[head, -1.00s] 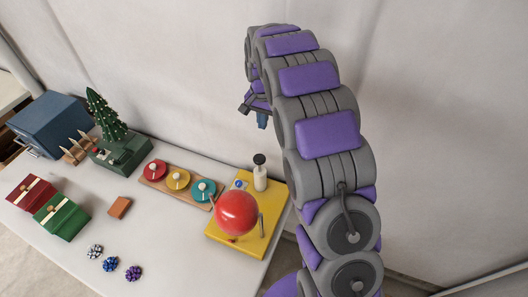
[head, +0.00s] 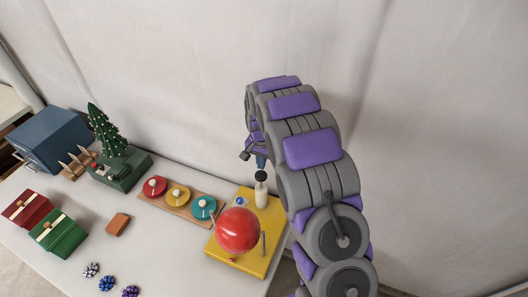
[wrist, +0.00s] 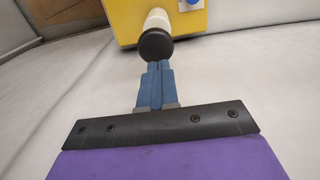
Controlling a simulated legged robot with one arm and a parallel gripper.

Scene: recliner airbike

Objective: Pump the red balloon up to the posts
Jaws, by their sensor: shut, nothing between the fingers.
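The red balloon (head: 238,231) sits on a yellow base (head: 226,257) at the right end of the table. Grey posts (head: 263,243) stand beside it; one shows clearly on its right. The pump is a white cylinder (head: 262,196) with a black knob (head: 261,176) on top, at the back of the base. My gripper (head: 261,161) is shut and empty, pointing down just above the knob. In the wrist view the blue fingertips (wrist: 159,66) are together at the black knob (wrist: 156,45); whether they touch it I cannot tell.
A wooden board with red, yellow and teal discs (head: 178,194) lies left of the base. A green box with a small tree (head: 120,168), a blue box (head: 50,138), gift boxes (head: 58,233), a brown block (head: 118,224) and several bows (head: 107,283) lie further left. A pale wall stands behind.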

